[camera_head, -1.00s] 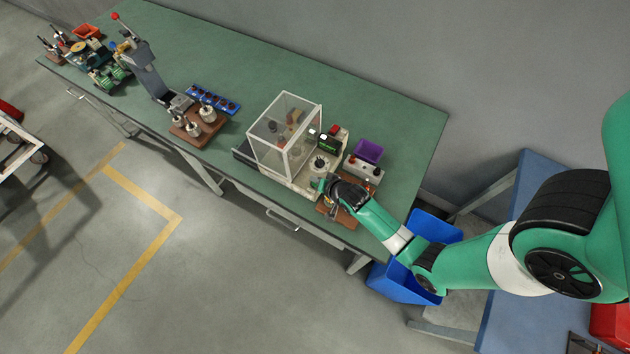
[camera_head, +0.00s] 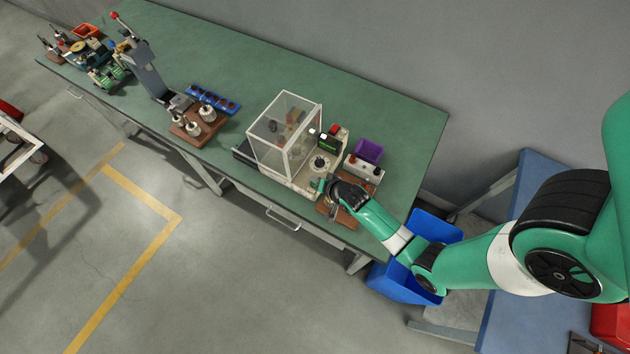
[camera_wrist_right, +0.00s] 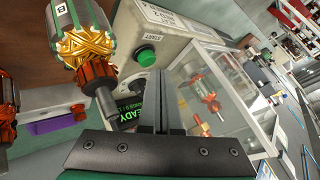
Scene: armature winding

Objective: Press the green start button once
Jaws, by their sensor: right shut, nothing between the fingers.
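The green start button (camera_wrist_right: 147,57) is round and sits on the pale machine housing (camera_wrist_right: 190,22) below a START label in the right wrist view. My right gripper (camera_wrist_right: 168,85) is shut and empty. In that picture its fingertips are just below and right of the button; I cannot tell whether they touch it. In the head view my right gripper (camera_head: 325,184) is at the front right of the winding machine, and the button is not distinguishable there. My left gripper is not in view.
A clear-walled guard box (camera_head: 285,130) stands on the machine. A small screen (camera_wrist_right: 130,112) shows green READY text. A wound armature (camera_wrist_right: 85,45) is near the gripper. A purple bin (camera_head: 368,151) and a switch box (camera_head: 362,170) stand right. The bench's back right is clear.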

